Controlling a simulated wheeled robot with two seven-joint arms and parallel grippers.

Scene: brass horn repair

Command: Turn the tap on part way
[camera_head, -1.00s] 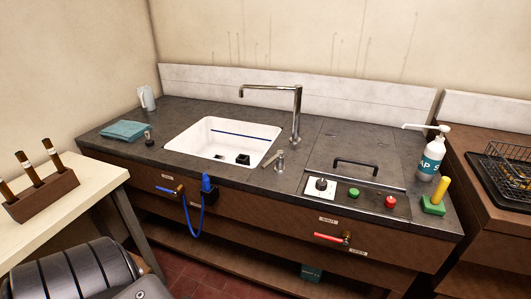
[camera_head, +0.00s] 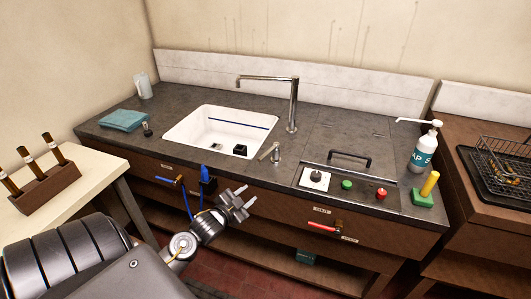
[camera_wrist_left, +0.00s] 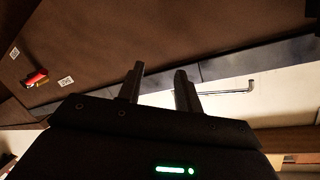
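A tall chrome tap (camera_head: 294,105) stands behind the white sink (camera_head: 175,137), its spout reaching left over the basin. A small metal lever (camera_head: 270,152) sits on the counter at the sink's right front. A red-handled valve (camera_head: 322,227) and a blue-handled valve (camera_head: 178,180) are on the cabinet front. My left gripper (camera_head: 246,202) is in front of the cabinet, below the counter edge, between the two valves and touching neither. Its fingers stand apart and empty in the left wrist view (camera_wrist_left: 160,70). The red handle (camera_wrist_left: 36,78) also shows there. My right gripper is out of view.
A blue hose (camera_head: 186,203) hangs at the cabinet front, left of my gripper. A panel with a knob (camera_head: 315,178) and green and red buttons lies right of the lever. A soap bottle (camera_head: 424,150) and a green block (camera_head: 422,198) stand farther right.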

